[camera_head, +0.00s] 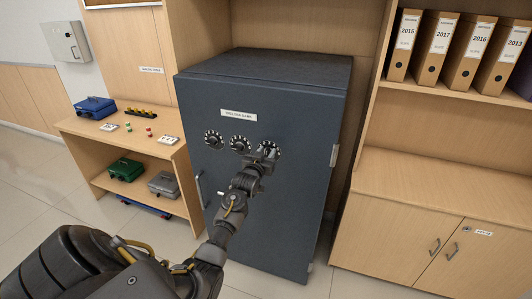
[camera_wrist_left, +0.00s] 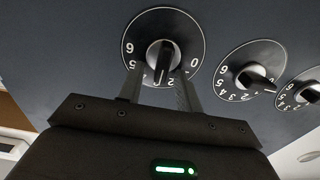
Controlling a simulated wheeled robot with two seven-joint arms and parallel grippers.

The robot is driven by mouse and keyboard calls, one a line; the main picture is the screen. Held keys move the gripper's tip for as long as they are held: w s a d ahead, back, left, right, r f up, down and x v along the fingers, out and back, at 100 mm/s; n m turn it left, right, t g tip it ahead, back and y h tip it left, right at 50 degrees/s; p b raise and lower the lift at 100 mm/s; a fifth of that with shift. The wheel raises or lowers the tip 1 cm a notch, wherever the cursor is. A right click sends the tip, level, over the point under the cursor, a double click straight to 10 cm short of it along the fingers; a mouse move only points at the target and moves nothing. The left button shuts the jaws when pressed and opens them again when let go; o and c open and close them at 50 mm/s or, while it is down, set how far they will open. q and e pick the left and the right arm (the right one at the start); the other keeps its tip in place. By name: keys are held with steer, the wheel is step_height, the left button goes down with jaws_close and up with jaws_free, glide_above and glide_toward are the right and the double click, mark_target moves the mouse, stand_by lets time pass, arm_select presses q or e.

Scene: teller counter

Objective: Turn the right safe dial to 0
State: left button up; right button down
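The dark grey safe (camera_head: 292,215) stands in the middle of the head view with three dials in a row. My left gripper (camera_head: 264,153) is at the right dial (camera_head: 275,147) and partly covers it. In the left wrist view this dial (camera_wrist_left: 140,42) is the nearest, with its black knob (camera_wrist_left: 162,57) upright in the picture. The open fingers of my left gripper (camera_wrist_left: 159,90) stand on both sides of the knob, with gaps visible. The 0 shows at the dial's right; lower digits are hidden by the fingers. My right gripper is not in view.
The middle dial (camera_head: 240,143) and left dial (camera_head: 213,139) sit beside it. A safe handle (camera_head: 199,190) is lower left. A wooden shelf table (camera_head: 85,125) with cash boxes stands left; a cabinet (camera_head: 400,215) with binders above stands right.

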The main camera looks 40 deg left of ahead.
arm_select(q)
jaws_close()
